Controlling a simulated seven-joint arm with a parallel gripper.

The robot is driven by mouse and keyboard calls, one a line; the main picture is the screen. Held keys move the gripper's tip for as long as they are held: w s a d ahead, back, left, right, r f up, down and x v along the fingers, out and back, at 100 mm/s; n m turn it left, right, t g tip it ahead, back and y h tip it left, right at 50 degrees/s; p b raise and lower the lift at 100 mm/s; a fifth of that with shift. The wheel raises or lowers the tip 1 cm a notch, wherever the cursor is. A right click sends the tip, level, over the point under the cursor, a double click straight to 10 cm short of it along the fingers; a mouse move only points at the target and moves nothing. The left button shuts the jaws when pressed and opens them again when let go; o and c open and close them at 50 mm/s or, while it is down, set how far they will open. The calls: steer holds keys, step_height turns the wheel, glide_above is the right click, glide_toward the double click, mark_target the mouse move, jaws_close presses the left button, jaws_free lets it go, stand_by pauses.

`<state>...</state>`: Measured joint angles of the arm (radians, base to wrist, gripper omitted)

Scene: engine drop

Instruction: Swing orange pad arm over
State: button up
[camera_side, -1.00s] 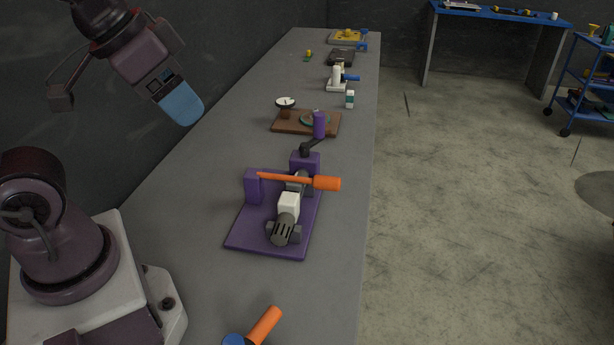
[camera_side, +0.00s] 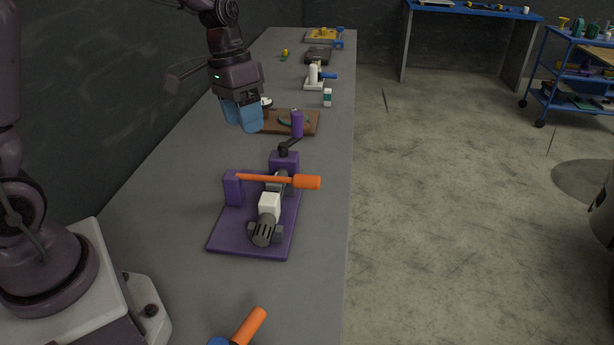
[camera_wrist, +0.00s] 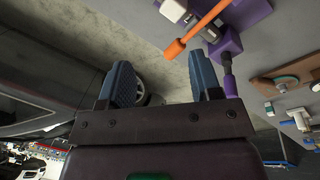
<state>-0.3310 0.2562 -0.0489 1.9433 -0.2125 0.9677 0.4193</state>
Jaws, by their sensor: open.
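The orange pad arm (camera_side: 278,180) is a thin bar with a thick orange pad at its right end in the side view. It lies across the purple fixture (camera_side: 221,238), from a purple post on the left, over the white and grey part (camera_side: 269,206). A purple crank handle with a dark lever stands behind it. My gripper (camera_side: 243,112) has blue fingers pointing down, above the bench, behind and left of the fixture, apart from it. In the wrist view the two fingers (camera_wrist: 163,82) are spread with nothing between them. The orange arm (camera_wrist: 201,29) shows beyond the fingertips, at the top.
A brown board (camera_side: 309,128) with a green ring lies behind the fixture. A white device with a blue handle (camera_side: 315,78) and a small bottle (camera_side: 327,97) stand farther back. An orange-handled tool (camera_side: 250,326) is at the front. The bench around the fixture's left is clear.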

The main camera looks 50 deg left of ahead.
mark_target(307, 177)
steer(key=w+a+f+m+h, duration=0.3)
steer(key=w+f+m, duration=0.45)
steer(key=w, duration=0.35)
steer(key=shift+m+t, duration=0.35)
steer(key=shift+t, duration=0.05)
steer(key=x, duration=1.1)
steer(key=shift+w+d+f, duration=0.1)
steer(key=shift+w+f, duration=0.05)
steer(key=shift+f, duration=0.05)
